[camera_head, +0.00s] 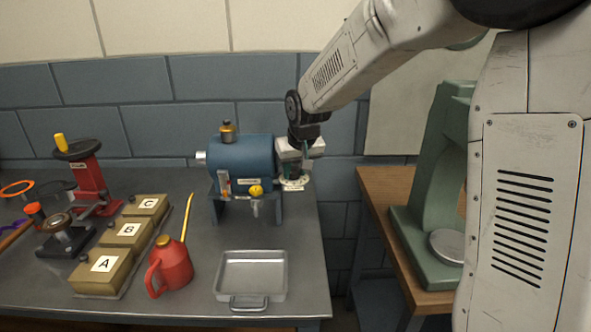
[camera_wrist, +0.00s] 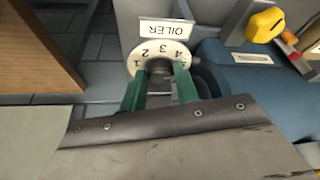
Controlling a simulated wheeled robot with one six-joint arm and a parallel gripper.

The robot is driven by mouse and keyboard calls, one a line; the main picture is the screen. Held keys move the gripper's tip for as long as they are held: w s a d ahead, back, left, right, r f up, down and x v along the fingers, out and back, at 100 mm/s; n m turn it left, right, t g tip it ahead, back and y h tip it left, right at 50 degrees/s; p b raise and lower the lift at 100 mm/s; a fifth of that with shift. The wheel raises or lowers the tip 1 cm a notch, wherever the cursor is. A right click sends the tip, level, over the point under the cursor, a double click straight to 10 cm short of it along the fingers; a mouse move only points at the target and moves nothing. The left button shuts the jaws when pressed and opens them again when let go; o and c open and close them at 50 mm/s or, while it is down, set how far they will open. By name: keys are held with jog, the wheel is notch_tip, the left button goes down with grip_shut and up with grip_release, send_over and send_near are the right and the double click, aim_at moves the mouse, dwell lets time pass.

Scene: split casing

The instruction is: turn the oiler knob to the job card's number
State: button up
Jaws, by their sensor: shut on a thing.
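The oiler dial (camera_wrist: 162,53) is a pale round plate with numbers, under a white OILER label (camera_wrist: 165,29) in the wrist view. The dark knob (camera_wrist: 159,68) sits at its middle. My gripper (camera_wrist: 160,84) has its green fingers on either side of the knob and is shut on it. The knob's pointer is not clear, so I cannot tell which number it is set to. In the head view my gripper (camera_head: 292,172) is at the right end of the blue casing (camera_head: 245,157), over the dial (camera_head: 295,184). I make out no job card.
A yellow knob (camera_head: 256,190) is on the casing's front. A metal tray (camera_head: 250,302), a red oil can (camera_head: 170,268) and boxes lettered A, B and C (camera_head: 127,232) stand on the bench. A green press (camera_head: 430,200) stands right, across a gap.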

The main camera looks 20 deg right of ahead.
jog(key=o, duration=1)
jog(key=shift+c, duration=0.2)
jog(key=shift+r, duration=0.1)
jog(key=v, duration=0.7)
jog(key=shift+s+r, duration=0.2)
jog(key=shift+r, duration=0.1)
jog(key=s+d+g, duration=0.3)
jog(key=s, duration=3.2)
jog(key=shift+s+f, duration=0.25)
jog(key=shift+f, duration=0.15)
